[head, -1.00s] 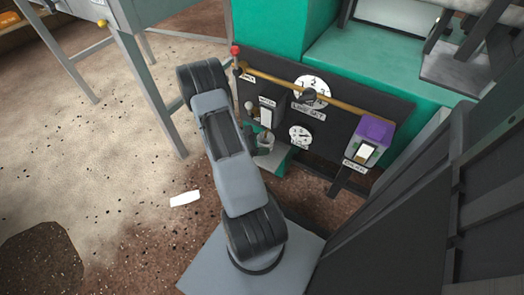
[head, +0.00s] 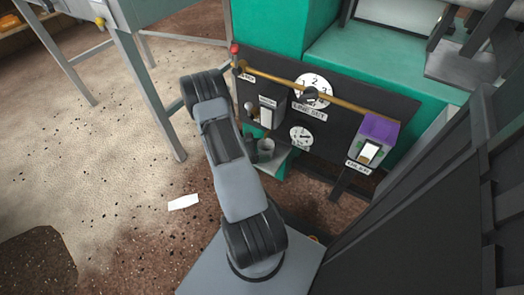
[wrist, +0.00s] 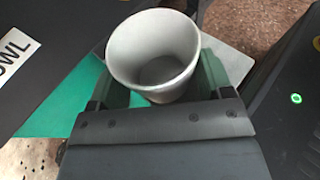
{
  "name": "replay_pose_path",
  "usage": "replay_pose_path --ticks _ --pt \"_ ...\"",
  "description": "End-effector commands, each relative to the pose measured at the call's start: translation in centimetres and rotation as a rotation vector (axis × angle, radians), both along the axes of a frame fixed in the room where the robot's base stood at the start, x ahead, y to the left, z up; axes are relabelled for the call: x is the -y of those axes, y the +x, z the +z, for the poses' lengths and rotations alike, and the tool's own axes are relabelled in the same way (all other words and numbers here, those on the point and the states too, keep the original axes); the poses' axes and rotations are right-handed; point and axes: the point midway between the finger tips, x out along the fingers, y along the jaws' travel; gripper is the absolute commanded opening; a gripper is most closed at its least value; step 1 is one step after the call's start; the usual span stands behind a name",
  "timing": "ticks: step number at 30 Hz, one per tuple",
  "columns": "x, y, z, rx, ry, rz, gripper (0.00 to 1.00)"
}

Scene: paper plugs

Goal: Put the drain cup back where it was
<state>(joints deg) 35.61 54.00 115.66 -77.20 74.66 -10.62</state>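The drain cup (wrist: 153,52) is a pale grey, round cup, upright with an open top, and it looks empty inside. In the wrist view it sits between the two fingers of my gripper (wrist: 158,85), which are closed against its sides. My arm hides part of the gripper in the head view.
The black panel (head: 345,127) carries dials, a brass rod (head: 290,80), a white-fronted switch (head: 266,115) and a purple-topped box (head: 378,130). A white paper piece (head: 183,202) lies on the floor.

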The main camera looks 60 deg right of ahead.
Motion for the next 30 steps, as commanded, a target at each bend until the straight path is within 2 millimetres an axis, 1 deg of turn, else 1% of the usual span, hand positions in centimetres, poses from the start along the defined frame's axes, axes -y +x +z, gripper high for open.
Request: replay_pose_path --ticks 1,3,4,10,13,17,24,30 --pt "0.0 0.0 0.0 0.000 0.000 0.000 0.78" --pt "0.0 0.0 0.0 0.000 0.000 0.000 0.85" --pt "0.0 0.0 0.0 0.000 0.000 0.000 0.86" --pt "0.0 0.0 0.1 0.000 0.000 0.000 0.86" --pt "0.0 0.0 0.6 0.000 0.000 0.000 0.86" --pt "-1.1 1.3 1.0 0.000 0.000 0.004 0.86" --pt "-4.3 4.4 2.5 0.001 0.000 0.005 0.86" --pt "-6.5 6.6 3.4 0.001 -0.001 0.003 0.86"
